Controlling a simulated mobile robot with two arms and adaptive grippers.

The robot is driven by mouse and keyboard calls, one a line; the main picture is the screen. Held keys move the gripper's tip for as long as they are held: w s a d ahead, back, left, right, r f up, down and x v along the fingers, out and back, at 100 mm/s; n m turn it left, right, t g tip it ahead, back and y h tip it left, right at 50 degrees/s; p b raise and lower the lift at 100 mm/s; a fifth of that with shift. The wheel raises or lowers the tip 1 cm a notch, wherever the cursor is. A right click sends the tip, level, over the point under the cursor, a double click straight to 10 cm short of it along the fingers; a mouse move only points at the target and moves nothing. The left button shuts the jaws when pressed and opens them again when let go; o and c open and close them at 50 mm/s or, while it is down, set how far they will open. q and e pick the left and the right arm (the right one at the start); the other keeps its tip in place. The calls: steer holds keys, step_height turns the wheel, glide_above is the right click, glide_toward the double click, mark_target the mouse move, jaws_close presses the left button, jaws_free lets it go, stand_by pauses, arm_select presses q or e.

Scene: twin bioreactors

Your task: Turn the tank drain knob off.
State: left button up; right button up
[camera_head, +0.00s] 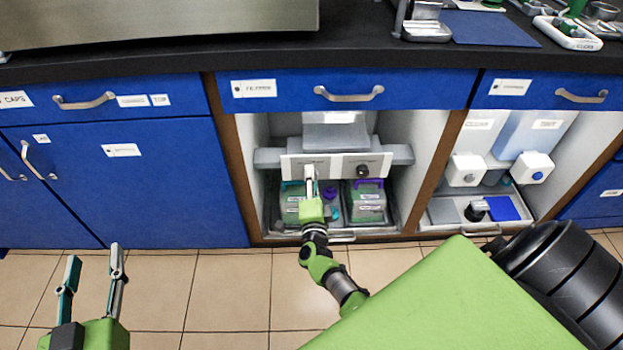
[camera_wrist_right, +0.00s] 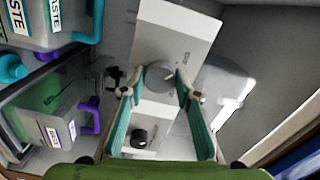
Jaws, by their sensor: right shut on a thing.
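A white panel (camera_head: 337,163) in the open cabinet bay carries two knobs, and its labels are too small to read. My right gripper (camera_head: 311,172) is at the panel's left half. It is shut on a round grey knob (camera_wrist_right: 155,77), which the fingers hide in the head view. The right wrist view shows the right fingertips (camera_wrist_right: 160,76) on either side of this knob. A dark knob (camera_head: 362,170) sits on the right half, free, and also shows in the right wrist view (camera_wrist_right: 139,138). My left gripper (camera_head: 95,255) is open and empty at lower left.
Below the panel stand containers with teal and purple handles (camera_head: 369,201) in a tray. A wooden divider (camera_head: 430,170) separates the bay from the right one, which holds white-capped units (camera_head: 533,168). Blue drawers (camera_head: 345,90) overhang the bay. The tiled floor (camera_head: 225,290) is clear.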

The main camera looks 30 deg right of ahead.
steer(key=o, duration=1.1)
steer(key=shift+s+a, duration=0.1)
steer(key=v, duration=1.1)
steer(key=shift+s+a, duration=0.15)
steer(key=shift+s, duration=0.2)
